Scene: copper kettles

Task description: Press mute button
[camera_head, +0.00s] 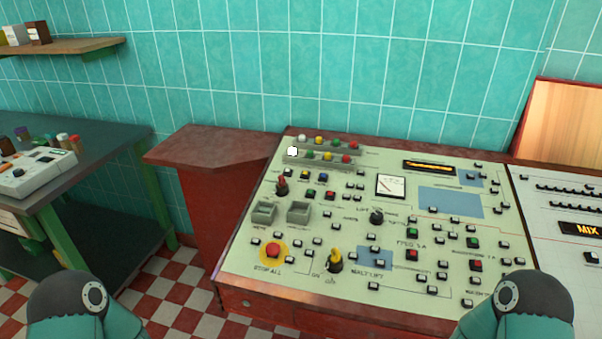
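A pale green control panel (330,215) slopes on a dark red console. It carries many small buttons, lamps and switches. No label that reads "mute" can be made out, so I cannot tell which button it is. A red mushroom button (273,250) on a yellow disc is marked STOP ALL. Red and green square buttons sit at the right, among them a green one (412,232) and a red one (411,254). Parts of my two arms show at the bottom left and bottom right corners, in front of the console. Neither gripper is in view.
Two rows of coloured lamps (325,156) stand at the panel's back. A second white panel (560,225) adjoins at right. A green table (85,155) with a white device (35,171) stands at left.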

